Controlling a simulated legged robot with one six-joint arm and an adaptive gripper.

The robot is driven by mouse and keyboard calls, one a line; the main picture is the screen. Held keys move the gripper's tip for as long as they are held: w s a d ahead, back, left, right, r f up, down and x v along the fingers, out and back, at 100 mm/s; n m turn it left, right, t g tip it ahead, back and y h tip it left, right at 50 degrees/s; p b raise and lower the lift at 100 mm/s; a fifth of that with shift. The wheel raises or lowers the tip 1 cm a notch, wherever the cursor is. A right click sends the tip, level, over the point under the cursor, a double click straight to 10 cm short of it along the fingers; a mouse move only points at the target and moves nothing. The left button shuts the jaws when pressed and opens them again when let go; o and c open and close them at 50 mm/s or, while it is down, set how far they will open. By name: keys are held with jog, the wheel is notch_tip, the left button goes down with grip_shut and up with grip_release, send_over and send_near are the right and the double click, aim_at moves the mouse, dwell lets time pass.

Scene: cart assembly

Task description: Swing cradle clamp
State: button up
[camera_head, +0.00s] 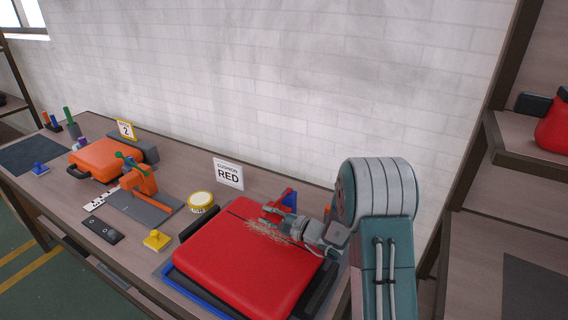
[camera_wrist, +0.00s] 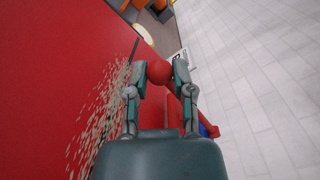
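A red ball knob (camera_wrist: 159,72) sits between the two fingertips of my gripper (camera_wrist: 160,66) in the wrist view. Both fingers meet its sides, so the gripper looks shut on it. A red and blue clamp part (camera_head: 289,200) stands at the back edge of the red case (camera_head: 240,262) in the head view. It also shows in the wrist view (camera_wrist: 208,129), right of the fingers. In the head view my gripper (camera_head: 268,218) reaches in from the right, low over the case's back edge. The knob's link to the clamp is hidden.
Tan straw-like bits (camera_wrist: 102,115) lie on the case beside the gripper. A sign reading RED (camera_head: 228,174) and a yellow-rimmed roll (camera_head: 201,200) stand left of it. An orange case (camera_head: 96,158) and an orange clamp (camera_head: 138,180) with green handles are farther left.

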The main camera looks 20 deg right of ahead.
jog(key=shift+r, duration=0.15)
jog(key=shift+w+d+r, duration=0.15)
jog(key=shift+r, duration=0.55)
jog(key=shift+w+d+r, duration=0.15)
jog(key=shift+r, duration=0.5)
jog(key=shift+w+d+r, duration=0.15)
jog(key=shift+r, duration=0.55)
jog(key=shift+w+d+r, duration=0.3)
jog(key=shift+r, duration=0.35)
jog(key=shift+w+d+r, duration=0.3)
jog(key=shift+r, duration=0.3)
jog(key=shift+w+d+r, duration=0.3)
jog(key=shift+r, duration=0.35)
jog(key=shift+w+d+r, duration=1.2)
jog(key=shift+r, duration=0.2)
